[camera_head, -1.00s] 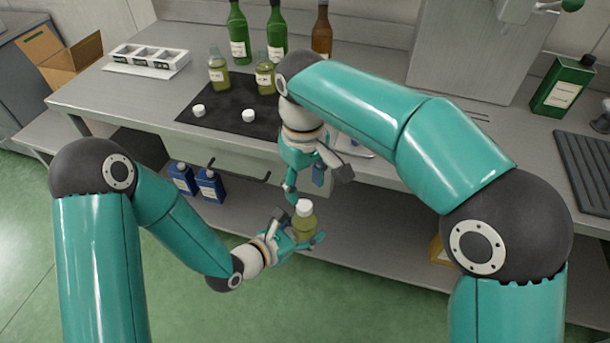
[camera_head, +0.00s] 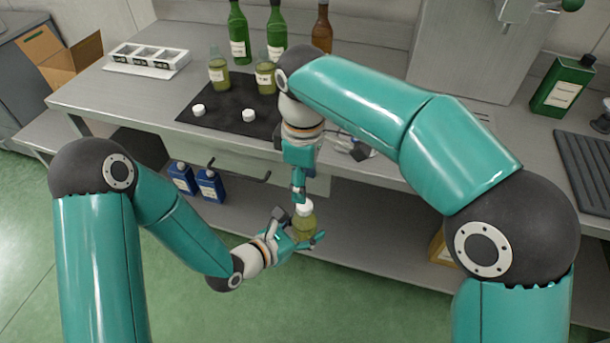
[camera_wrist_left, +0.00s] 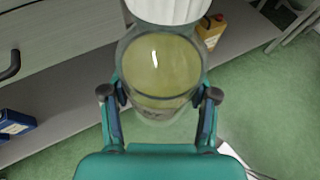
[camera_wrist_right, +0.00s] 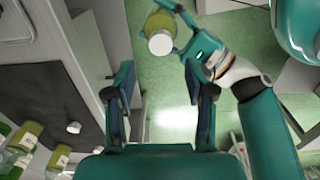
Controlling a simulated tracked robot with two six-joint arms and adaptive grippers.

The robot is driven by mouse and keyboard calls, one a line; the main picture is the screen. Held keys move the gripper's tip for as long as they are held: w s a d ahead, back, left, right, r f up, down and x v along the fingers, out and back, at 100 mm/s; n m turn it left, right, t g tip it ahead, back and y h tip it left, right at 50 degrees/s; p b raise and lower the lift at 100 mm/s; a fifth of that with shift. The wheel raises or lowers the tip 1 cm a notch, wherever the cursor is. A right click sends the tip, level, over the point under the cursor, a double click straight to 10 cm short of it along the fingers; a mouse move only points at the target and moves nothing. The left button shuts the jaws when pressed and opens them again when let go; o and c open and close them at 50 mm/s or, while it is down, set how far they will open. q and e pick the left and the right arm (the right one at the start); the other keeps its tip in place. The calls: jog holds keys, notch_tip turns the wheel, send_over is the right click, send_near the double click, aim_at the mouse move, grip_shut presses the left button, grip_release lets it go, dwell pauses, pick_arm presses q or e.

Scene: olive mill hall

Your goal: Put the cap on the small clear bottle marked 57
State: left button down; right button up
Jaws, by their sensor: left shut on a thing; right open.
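A small clear bottle (camera_head: 303,226) with yellow-green liquid is held upright in front of the bench. My left gripper (camera_head: 302,240) is shut on its sides, as the left wrist view (camera_wrist_left: 160,75) also shows. A white cap (camera_head: 305,208) sits over its mouth; I cannot tell how tightly. The cap also shows in the right wrist view (camera_wrist_right: 161,43). My right gripper (camera_head: 299,196) is open and empty, pointing down just above the cap; contact cannot be told. No number is readable on the held bottle.
On the bench a dark mat (camera_head: 222,118) bears two similar bottles (camera_head: 218,76) (camera_head: 265,80) and two loose white caps (camera_head: 198,110) (camera_head: 249,115). Taller green bottles (camera_head: 238,35) and a brown one (camera_head: 322,30) stand behind. Blue containers (camera_head: 209,186) stand on the lower shelf.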

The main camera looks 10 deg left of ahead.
aim_at(305, 224)
notch_tip(305, 224, down, 7)
jog(key=shift+f, duration=0.15)
dwell(0.4)
grip_shut()
jog(key=shift+m, duration=1)
jog(key=shift+o, duration=0.8)
grip_release()
